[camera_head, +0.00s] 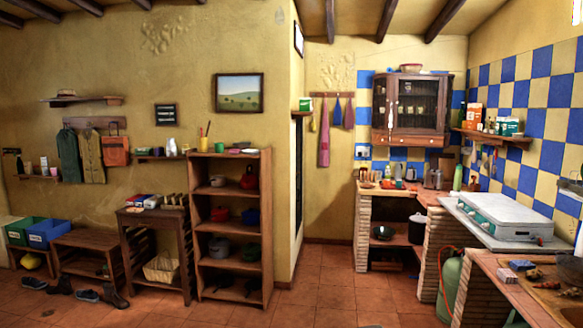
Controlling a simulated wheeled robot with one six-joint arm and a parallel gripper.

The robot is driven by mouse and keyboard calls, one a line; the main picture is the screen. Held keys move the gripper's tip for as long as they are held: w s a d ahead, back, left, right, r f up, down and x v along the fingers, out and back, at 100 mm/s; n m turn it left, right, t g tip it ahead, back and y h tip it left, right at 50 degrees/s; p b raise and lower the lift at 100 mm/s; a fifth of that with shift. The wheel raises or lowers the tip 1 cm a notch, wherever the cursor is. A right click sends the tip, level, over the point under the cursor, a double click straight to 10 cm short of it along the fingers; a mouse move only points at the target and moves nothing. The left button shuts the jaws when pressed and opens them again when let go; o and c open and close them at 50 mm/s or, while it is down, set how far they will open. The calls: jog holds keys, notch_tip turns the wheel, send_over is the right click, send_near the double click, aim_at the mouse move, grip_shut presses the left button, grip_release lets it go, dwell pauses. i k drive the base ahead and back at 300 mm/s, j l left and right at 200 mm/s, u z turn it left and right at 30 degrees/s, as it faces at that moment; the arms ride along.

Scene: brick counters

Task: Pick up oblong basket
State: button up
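A pale wicker basket (161,269) sits on the low shelf of a dark wooden side table (157,224) at the left. It looks longer than it is tall, and its exact shape is partly in shadow. It is the only wicker basket I can make out. My gripper is not in view.
A wooden shelf unit (235,288) with pots stands right of the side table. A low bench (88,240), shoes (88,295) and coloured bins (46,233) are at the left. Brick counters (389,197) and a green gas bottle (450,285) are at the right. The tiled floor (325,285) is open in the middle.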

aim_at(163, 265)
jog(key=u, duration=1.1)
